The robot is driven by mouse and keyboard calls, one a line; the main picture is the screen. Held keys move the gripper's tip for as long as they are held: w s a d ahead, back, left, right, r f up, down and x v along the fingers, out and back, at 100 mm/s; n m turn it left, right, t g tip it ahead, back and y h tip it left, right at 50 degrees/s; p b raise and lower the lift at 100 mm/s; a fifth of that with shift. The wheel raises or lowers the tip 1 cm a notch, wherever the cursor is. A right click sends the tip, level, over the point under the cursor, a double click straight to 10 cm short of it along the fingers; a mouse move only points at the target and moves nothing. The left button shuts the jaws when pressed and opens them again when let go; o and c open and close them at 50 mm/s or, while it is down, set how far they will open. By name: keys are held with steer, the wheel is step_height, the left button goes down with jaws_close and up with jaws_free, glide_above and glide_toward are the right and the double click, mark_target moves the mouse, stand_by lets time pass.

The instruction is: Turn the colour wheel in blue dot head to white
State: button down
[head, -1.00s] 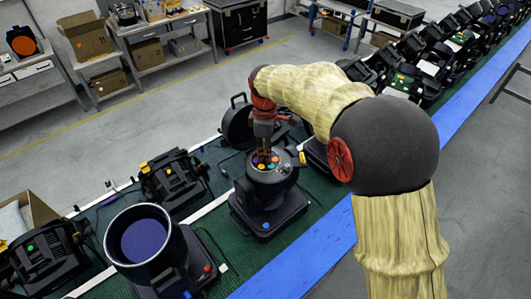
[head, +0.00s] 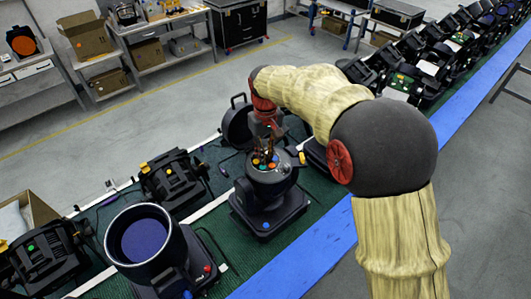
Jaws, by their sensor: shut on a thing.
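The head (head: 269,195) with a blue dot on its base stands upright on the green mat, its top open. Coloured discs of the colour wheel (head: 262,167) show in that open top. My gripper (head: 267,156) points down into the top of this head, with its fingertips at the wheel. It is shut on the colour wheel, as far as the small picture shows; the exact contact is partly hidden by the fingers. A yellow tab (head: 302,158) sticks out at the right side of the head. A round black lid (head: 238,125) with a handle lies behind it.
A large head with a dark blue lens (head: 143,239) stands at front left. Black fixtures (head: 174,180) lie to its left and behind. A long row of heads (head: 440,55) runs back to the right. A blue strip (head: 300,252) edges the mat.

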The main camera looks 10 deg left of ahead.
steer(key=m, duration=0.3)
steer(key=shift+r+m, duration=0.1)
steer(key=shift+m, duration=0.3)
steer(key=m, duration=0.3)
steer(key=shift+m, duration=0.3)
steer(key=m, duration=1.1)
steer(key=shift+m, duration=0.4)
steer(key=m, duration=0.5)
steer(key=shift+w+m, duration=0.1)
steer(key=shift+m, duration=0.2)
steer(key=c, duration=1.7)
jaws_free()
